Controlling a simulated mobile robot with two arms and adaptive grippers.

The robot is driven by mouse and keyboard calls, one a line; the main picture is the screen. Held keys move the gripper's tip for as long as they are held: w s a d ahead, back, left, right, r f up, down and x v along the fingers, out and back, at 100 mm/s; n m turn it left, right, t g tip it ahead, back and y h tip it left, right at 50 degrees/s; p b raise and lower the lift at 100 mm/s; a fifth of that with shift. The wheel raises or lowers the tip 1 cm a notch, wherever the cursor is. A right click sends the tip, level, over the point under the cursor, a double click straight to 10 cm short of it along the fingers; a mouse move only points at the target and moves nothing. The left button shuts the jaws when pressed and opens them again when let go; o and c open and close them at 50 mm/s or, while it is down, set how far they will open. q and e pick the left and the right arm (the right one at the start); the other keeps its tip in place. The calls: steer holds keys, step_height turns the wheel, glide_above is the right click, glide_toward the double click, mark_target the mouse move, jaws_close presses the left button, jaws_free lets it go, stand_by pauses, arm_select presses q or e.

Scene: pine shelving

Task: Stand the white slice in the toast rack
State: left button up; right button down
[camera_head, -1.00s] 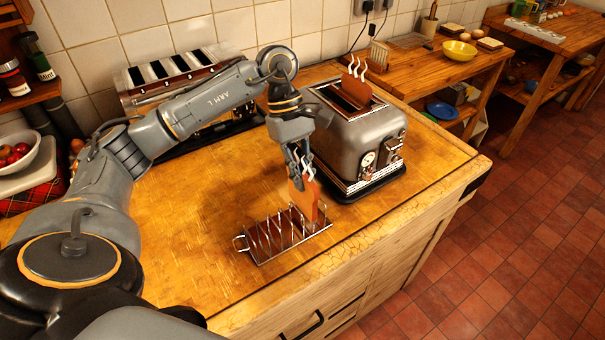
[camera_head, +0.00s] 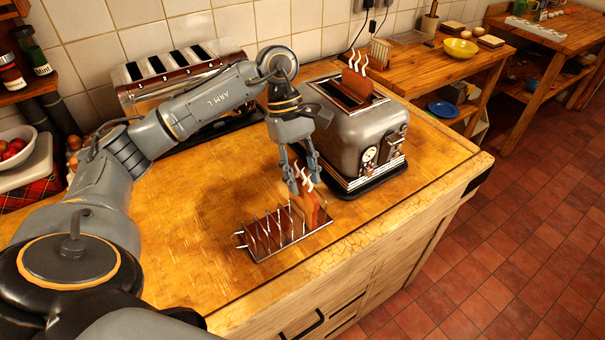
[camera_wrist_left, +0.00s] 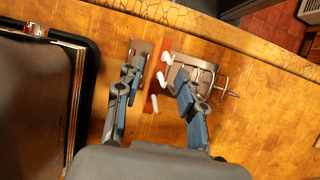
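A reddish-brown slice (camera_head: 309,208) with white steam wisps stands upright at the right end of the wire toast rack (camera_head: 262,243). In the left wrist view the slice (camera_wrist_left: 160,72) is edge-on between my fingers. No slice looks white. My left gripper (camera_head: 303,182) is just above the rack; in the left wrist view its fingers (camera_wrist_left: 155,92) are spread, one on each side of the slice, with gaps between. Another brown steaming slice (camera_head: 357,84) sticks out of the grey toaster (camera_head: 355,137) behind. My right gripper is out of view.
A long toaster (camera_head: 178,75) stands against the tiled wall. A bowl of red fruit (camera_head: 14,148) is at the far left. The wooden counter (camera_head: 190,250) is clear left of the rack; its front edge lies close to the rack. A yellow bowl (camera_head: 460,49) is on a farther table.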

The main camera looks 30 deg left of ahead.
arm_select(q)
steer(key=v, duration=1.2)
stand_by(0.4)
